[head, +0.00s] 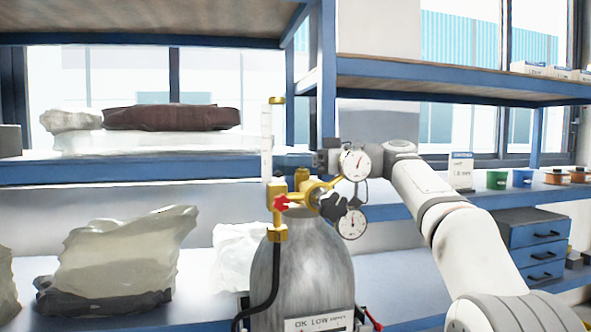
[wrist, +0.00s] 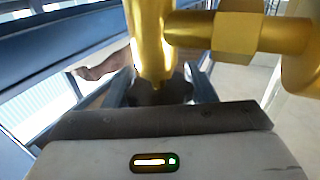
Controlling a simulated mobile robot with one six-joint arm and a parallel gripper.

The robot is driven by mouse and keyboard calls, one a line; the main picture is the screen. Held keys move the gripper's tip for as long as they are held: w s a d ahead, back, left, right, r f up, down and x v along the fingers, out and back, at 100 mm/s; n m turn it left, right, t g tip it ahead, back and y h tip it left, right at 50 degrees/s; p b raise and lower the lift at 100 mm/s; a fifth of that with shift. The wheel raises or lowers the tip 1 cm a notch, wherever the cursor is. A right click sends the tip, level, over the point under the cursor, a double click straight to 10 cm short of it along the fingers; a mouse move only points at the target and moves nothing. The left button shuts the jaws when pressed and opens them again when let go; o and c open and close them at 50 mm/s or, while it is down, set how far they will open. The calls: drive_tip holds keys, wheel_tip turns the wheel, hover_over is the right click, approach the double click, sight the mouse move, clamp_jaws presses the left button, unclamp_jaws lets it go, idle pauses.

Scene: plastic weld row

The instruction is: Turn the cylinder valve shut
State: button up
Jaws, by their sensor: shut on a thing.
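The grey gas cylinder (head: 300,265) stands upright, with a brass valve (head: 301,183) on top. The valve's brass body also fills the upper middle of the wrist view (wrist: 152,40). My gripper (head: 292,160) reaches in from the right, level with the top of the valve and partly behind a gauge. In the wrist view my gripper (wrist: 160,88) has its fingers on either side of a dark lobed handwheel (wrist: 178,88) at the end of the brass body, shut on it. The head view does not show the handwheel clearly.
Two round gauges (head: 355,162) and a black knob (head: 333,206) sit close by my gripper. A clear flow tube (head: 267,140), a red knob (head: 281,202) and a black hose (head: 272,285) are at left. Blue shelves (head: 140,170) with wrapped bundles stand behind.

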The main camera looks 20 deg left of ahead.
drive_tip(key=o, duration=1)
drive_tip(key=shift+c, duration=0.2)
drive_tip(key=shift+r, duration=0.1)
wheel_tip(320, 180, up, 10)
drive_tip(key=p, duration=0.5)
drive_tip(key=shift+w, duration=0.1)
